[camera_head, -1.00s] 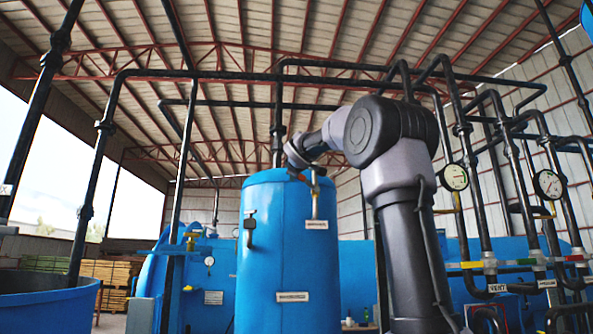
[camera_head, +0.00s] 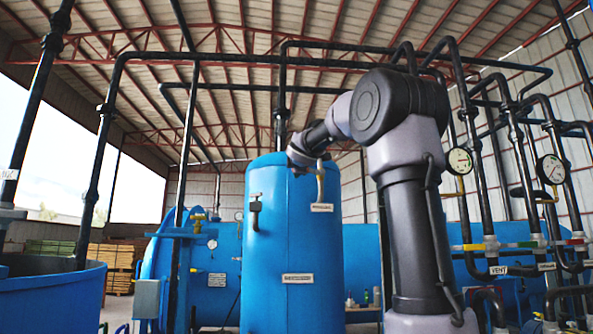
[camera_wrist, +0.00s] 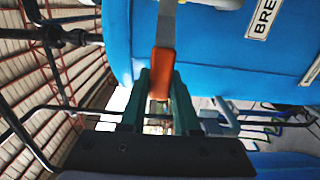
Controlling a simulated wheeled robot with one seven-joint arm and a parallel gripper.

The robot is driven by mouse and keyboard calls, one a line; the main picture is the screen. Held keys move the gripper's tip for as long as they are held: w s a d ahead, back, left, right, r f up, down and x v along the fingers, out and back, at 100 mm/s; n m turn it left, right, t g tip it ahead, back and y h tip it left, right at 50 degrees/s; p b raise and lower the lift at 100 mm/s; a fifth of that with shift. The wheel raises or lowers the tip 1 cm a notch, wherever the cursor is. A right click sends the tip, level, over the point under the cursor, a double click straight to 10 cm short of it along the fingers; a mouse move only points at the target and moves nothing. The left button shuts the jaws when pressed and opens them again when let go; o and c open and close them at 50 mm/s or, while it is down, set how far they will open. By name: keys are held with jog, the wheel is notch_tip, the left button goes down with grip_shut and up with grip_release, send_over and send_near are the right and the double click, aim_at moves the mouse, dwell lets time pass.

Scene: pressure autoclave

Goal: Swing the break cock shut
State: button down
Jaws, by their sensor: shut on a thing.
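The break cock's handle, an orange grip (camera_wrist: 162,75) on a flat grey metal lever (camera_wrist: 166,22), shows in the wrist view. My gripper (camera_wrist: 160,84) is shut on the orange grip, with one green finger on each side. The lever runs from the grip toward the top of the picture, along the blue tank. In the head view, a short pale pipe (camera_head: 320,182) hangs on the upright blue tank (camera_head: 265,240) above a white label (camera_head: 322,207). My wrist is at the tank's top edge there and hides the handle and my fingers.
A label starting "BRE" (camera_wrist: 264,18) is on the tank close to the lever. A grey latch (camera_head: 255,211) sticks out from the tank's left front. Black pipes (camera_head: 230,58) run overhead. Gauges (camera_head: 459,161) and more pipework stand at the right.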

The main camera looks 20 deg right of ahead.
jog(key=shift+f, duration=0.2)
jog(key=c, duration=0.6)
grip_release()
jog(key=shift+c, duration=0.2)
jog(key=shift+r, duration=0.1)
jog(key=v, duration=1)
jog(key=shift+s, duration=0.4)
jog(key=shift+a, duration=0.1)
